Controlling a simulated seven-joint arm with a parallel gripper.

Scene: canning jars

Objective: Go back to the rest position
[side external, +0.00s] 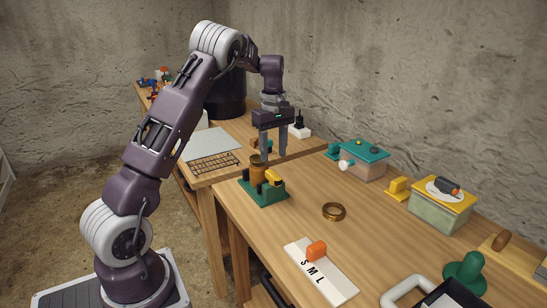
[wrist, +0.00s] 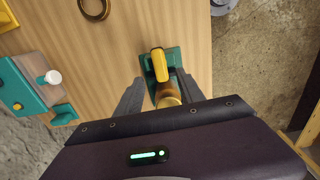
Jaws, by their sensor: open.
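My gripper (side external: 272,155) hangs pointing down over the back left part of the wooden bench, with its two fingers apart and nothing seen between them in the side view. A green-based fixture (side external: 263,195) with a yellow lever (side external: 273,177) and an amber jar-like cylinder (side external: 256,166) stands just below and in front of it. In the wrist view my gripper (wrist: 160,84) has its fingers on either side of the fixture (wrist: 150,68), and the amber cylinder (wrist: 168,98) is partly hidden by the gripper body. I cannot tell the exact height gap.
A brass ring (side external: 334,211) lies mid-bench. A size strip marked S, M, L (side external: 322,272) bears an orange piece (side external: 316,251). A teal-topped box (side external: 363,160), a yellow-lidded box (side external: 440,209) and a green knobbed piece (side external: 465,272) stand to the right. A wire rack (side external: 212,163) lies on the left bench.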

